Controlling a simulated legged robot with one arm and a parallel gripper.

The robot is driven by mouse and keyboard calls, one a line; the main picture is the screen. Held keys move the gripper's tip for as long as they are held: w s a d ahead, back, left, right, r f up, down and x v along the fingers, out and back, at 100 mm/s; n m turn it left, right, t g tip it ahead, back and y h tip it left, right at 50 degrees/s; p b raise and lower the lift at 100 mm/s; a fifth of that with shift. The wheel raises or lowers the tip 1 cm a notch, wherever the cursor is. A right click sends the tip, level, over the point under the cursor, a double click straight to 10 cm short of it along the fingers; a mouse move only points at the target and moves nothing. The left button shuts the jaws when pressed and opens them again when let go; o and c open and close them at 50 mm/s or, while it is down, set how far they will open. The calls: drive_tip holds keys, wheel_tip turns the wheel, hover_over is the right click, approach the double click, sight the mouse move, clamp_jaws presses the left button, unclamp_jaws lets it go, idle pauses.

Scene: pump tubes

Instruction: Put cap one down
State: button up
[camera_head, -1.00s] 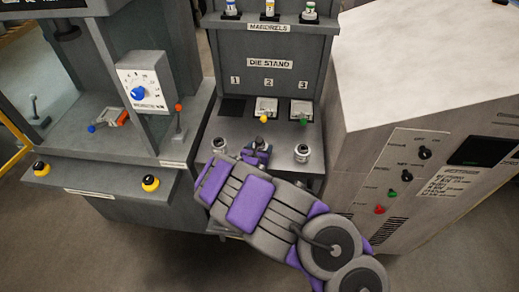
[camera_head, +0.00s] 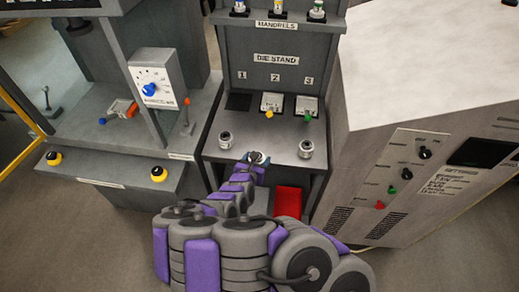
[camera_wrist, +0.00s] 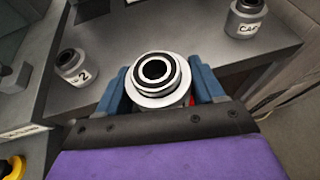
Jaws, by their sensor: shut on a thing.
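My gripper (camera_wrist: 160,88) is shut on a round metal cap (camera_wrist: 155,72), with a blue finger on each side. The cap is silver with a dark hole in its top, and its label is hidden from view. In the head view my gripper (camera_head: 258,158) is at the front edge of the die stand bench (camera_head: 262,138), between two other caps. The left cap (camera_head: 225,140), marked 2, also shows in the wrist view (camera_wrist: 72,66). The right cap (camera_head: 305,148) also shows in the wrist view (camera_wrist: 245,17), its label partly cut off. I cannot tell whether the held cap touches the bench.
Slots 1, 2 and 3 lie at the back of the bench; slot 1 (camera_head: 238,102) is dark, and slots 2 (camera_head: 271,104) and 3 (camera_head: 307,106) hold plates. A red bin (camera_head: 288,202) is below the bench. Machines stand on both sides.

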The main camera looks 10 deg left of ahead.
drive_tip(key=s, duration=0.2)
drive_tip(key=s+p, duration=0.1)
drive_tip(key=s, duration=0.1)
drive_tip(key=shift+a+r, duration=0.25)
drive_tip(key=shift+a, duration=0.05)
